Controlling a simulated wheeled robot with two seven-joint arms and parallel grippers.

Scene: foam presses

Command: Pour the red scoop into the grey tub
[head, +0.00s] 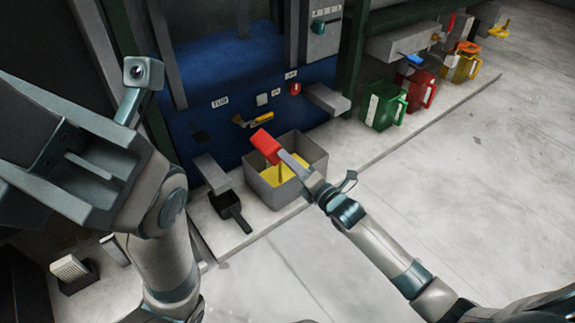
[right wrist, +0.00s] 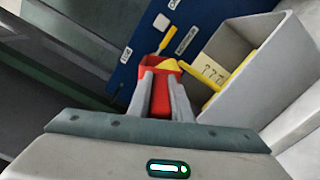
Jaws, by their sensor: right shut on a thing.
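My right gripper (head: 290,162) is shut on the red scoop (head: 266,146) and holds it over the grey tub (head: 299,188). In the right wrist view the fingers (right wrist: 161,90) close around the red scoop (right wrist: 160,100), with yellow material at its far end. The grey tub (right wrist: 272,75) stands to its right there. Yellow material lies in the tub, and a thin yellow strip shows between scoop and tub, perhaps falling material. The scoop's tilt is hard to judge. My left gripper (head: 75,160) looms large at the left; its fingertips are not clear.
A blue press panel (head: 205,123) with a yellow handle (head: 255,119) stands behind the tub. A black scoop (head: 231,208) lies left of the tub. Green (head: 383,105), red (head: 421,90) and yellow (head: 461,68) jugs stand at the back right. The floor at right is clear.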

